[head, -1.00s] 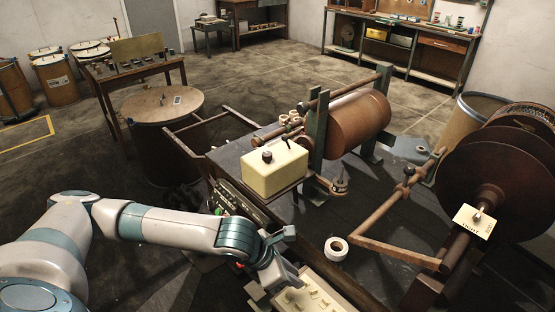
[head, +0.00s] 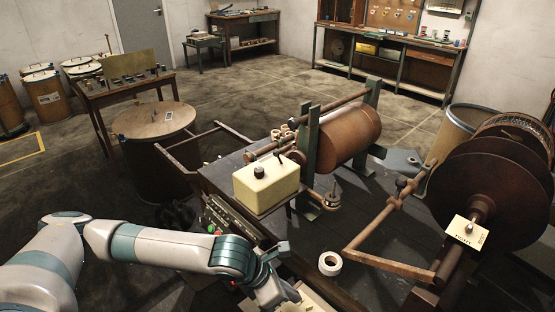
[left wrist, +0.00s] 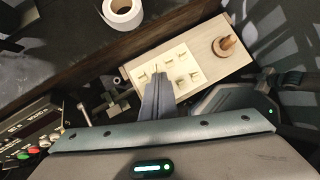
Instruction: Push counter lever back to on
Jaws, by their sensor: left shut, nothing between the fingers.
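The counter panel (head: 228,218) runs along the near left side of the machine bench, with red and green buttons. Its display face and buttons also show at the lower left of the left wrist view (left wrist: 30,143). A thin rod with a pale tip (left wrist: 62,132) stands beside it there; I cannot tell whether it is the lever or its position. My left gripper (left wrist: 158,78) is shut and empty, its fingers over the edge of a cream plate with small pegs, to the right of the counter. In the head view my left gripper (head: 283,294) is low, near the bottom edge. My right gripper is not in view.
The pegged plate (left wrist: 196,66) lies on a wooden board with a brown knob (left wrist: 226,45). A white tape roll (head: 330,263) lies on the dark bench. A cream box (head: 266,186) stands above the counter. Large brown reels (head: 490,190) stand at right.

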